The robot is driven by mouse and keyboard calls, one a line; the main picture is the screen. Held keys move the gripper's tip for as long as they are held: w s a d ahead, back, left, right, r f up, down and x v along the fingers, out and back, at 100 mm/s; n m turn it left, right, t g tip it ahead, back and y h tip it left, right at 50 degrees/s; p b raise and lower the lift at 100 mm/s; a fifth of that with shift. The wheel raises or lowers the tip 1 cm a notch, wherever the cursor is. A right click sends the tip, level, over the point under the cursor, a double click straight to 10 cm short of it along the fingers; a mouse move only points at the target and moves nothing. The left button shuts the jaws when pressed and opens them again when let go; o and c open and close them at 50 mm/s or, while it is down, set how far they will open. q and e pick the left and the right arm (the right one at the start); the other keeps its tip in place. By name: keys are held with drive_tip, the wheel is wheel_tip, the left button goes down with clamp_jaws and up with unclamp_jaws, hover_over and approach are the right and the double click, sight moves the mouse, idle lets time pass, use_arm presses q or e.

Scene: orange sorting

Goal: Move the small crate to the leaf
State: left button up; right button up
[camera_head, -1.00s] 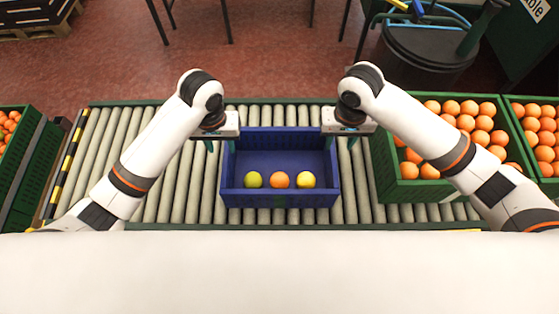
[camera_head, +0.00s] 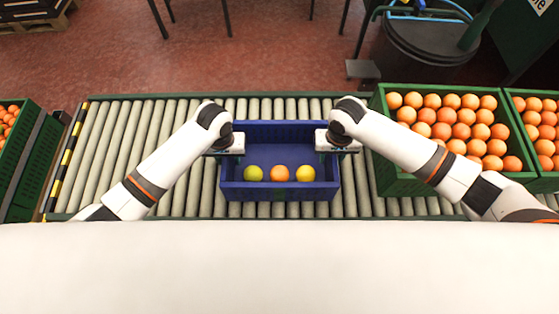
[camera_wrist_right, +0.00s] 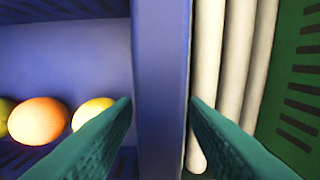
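The small blue crate (camera_head: 279,188) sits on the roller conveyor and holds a green fruit (camera_head: 253,174), an orange one (camera_head: 279,174) and a yellow one (camera_head: 305,174). My left gripper (camera_head: 225,152) is at the crate's left wall; its fingers are hidden under the wrist. My right gripper (camera_head: 337,150) is at the right wall. In the right wrist view my right gripper (camera_wrist_right: 161,100) is open, with one finger on each side of the crate's wall (camera_wrist_right: 162,60) and narrow gaps beside it. I cannot make out a leaf.
A green crate (camera_head: 405,187) full of oranges stands right of the blue crate, with another orange-filled crate (camera_head: 549,184) beyond it. A green crate (camera_head: 22,170) stands at the far left. The conveyor rollers (camera_head: 130,140) left of the blue crate are bare.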

use_arm(q)
drive_tip(key=shift+f, duration=0.3)
use_arm(e)
drive_tip(key=shift+f, duration=0.25)
use_arm(q)
clamp_jaws()
use_arm(e)
clamp_jaws()
use_arm(q)
drive_tip(key=shift+r, duration=0.2)
use_arm(e)
drive_tip(key=shift+r, duration=0.2)
